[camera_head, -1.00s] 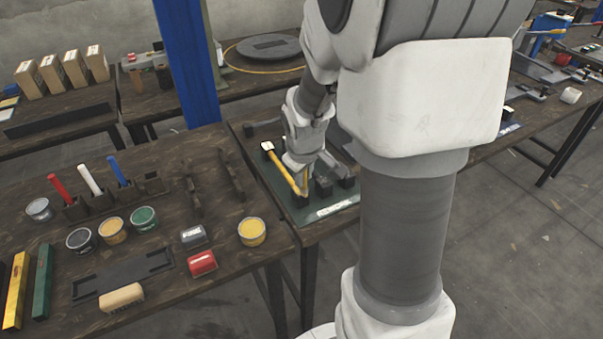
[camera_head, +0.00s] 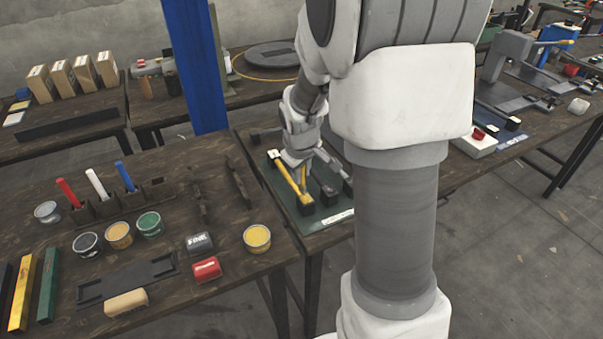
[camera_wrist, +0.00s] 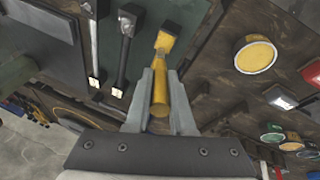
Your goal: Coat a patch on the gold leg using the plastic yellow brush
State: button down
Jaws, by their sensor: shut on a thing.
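A long yellow-gold bar (camera_head: 21,294), which looks like the gold leg, lies at the left table's front left, beside a green bar (camera_head: 47,285). My gripper is far to its right.
An open yellow tin (camera_head: 257,238) stands at the left table's right edge, with grey, orange and green (camera_head: 150,224) tins further left. A blue post (camera_head: 195,65) rises behind. Other tools (camera_wrist: 125,50) lie beside the brush. A black tray (camera_head: 125,278) lies in front.

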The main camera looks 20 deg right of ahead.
jog(key=shift+r+p, duration=1.85)
jog(key=shift+r, duration=1)
jog(key=shift+r+p, duration=1.2)
jog(key=shift+r, duration=0.35)
jog(key=shift+f, duration=0.1)
